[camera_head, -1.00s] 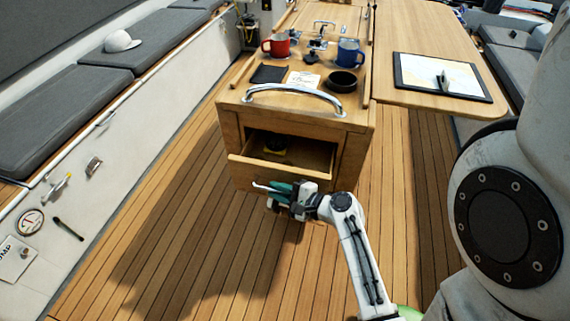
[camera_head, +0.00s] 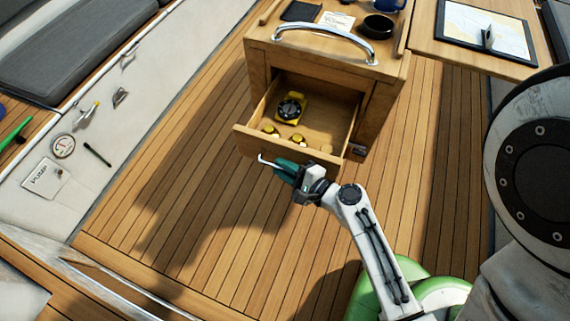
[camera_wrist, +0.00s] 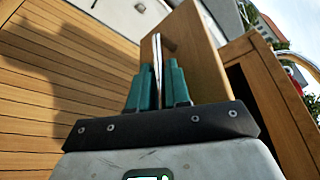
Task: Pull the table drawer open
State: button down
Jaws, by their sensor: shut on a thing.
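The table drawer (camera_head: 262,144) stands well out of the wooden cockpit table (camera_head: 325,62). Inside it are a yellow-and-black round instrument (camera_head: 291,106) and several small yellow items (camera_head: 297,139). My gripper (camera_head: 284,168) is at the drawer front, its teal fingers shut on the metal drawer handle (camera_head: 268,161). In the wrist view the handle (camera_wrist: 157,50) runs between the two teal fingers (camera_wrist: 158,88), beside the wooden drawer front (camera_wrist: 193,55). The far part of the handle's grip is hidden by the fingers.
A chrome rail (camera_head: 322,38) runs across the table top, with a black bowl (camera_head: 378,25) behind it. A table leaf with a chart (camera_head: 485,32) extends right. The plank floor (camera_head: 200,200) in front and left is clear. A bench (camera_head: 75,55) lines the left.

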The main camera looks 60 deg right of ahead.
jog(key=c, duration=1.4)
grip_release()
jog(key=shift+c, duration=0.2)
jog(key=b+v, duration=0.2)
jog(key=v, duration=0.9)
jog(key=shift+b, duration=0.4)
jog(key=shift+w, duration=0.2)
